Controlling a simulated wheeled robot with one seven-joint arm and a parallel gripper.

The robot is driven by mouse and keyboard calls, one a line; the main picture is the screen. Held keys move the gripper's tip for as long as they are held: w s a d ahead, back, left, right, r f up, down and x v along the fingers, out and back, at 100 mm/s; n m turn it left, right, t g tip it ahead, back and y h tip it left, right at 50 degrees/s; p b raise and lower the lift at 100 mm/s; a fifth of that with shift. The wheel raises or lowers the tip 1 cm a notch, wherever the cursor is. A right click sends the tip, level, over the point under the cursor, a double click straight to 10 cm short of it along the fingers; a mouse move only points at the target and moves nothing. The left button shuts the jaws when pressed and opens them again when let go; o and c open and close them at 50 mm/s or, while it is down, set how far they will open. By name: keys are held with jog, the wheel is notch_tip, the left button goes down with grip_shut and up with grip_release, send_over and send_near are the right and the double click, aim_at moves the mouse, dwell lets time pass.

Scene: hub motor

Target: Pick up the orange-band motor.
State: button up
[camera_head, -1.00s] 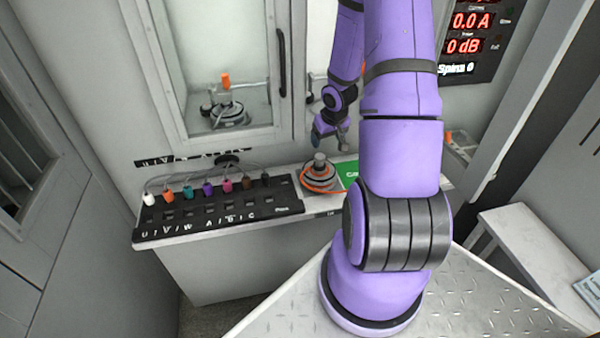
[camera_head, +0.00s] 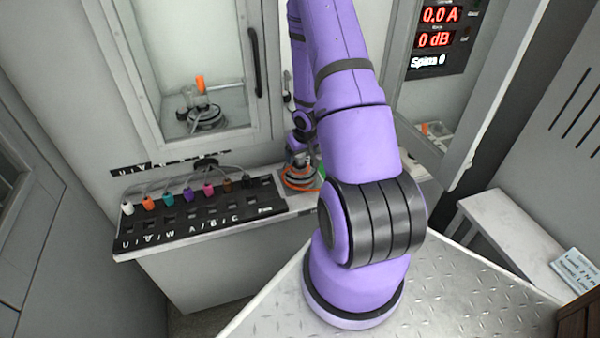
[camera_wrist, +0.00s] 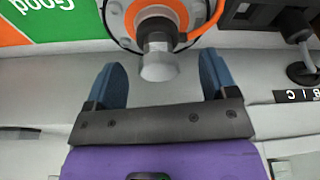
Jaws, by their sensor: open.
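The orange-band motor (camera_head: 300,180) stands on the white shelf, right of the black connector panel; my arm hides part of it. My gripper (camera_wrist: 168,78) is open, with one blue finger on each side of the grey tip and a gap on both sides. In the head view my gripper (camera_head: 298,156) is right at the motor's top.
A black panel (camera_head: 200,221) with several coloured plugs lies left of the motor. A green and orange "Good" mat (camera_wrist: 40,25) lies beside the motor. Another motor (camera_head: 205,117) stands behind the cabinet window. A white bench (camera_head: 510,235) is at the right.

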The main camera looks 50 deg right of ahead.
jog(key=shift+x, duration=1.6)
jog(key=shift+c, duration=0.2)
jog(key=c, duration=1.1)
jog(key=shift+c, duration=0.6)
jog(key=shift+r, duration=0.1)
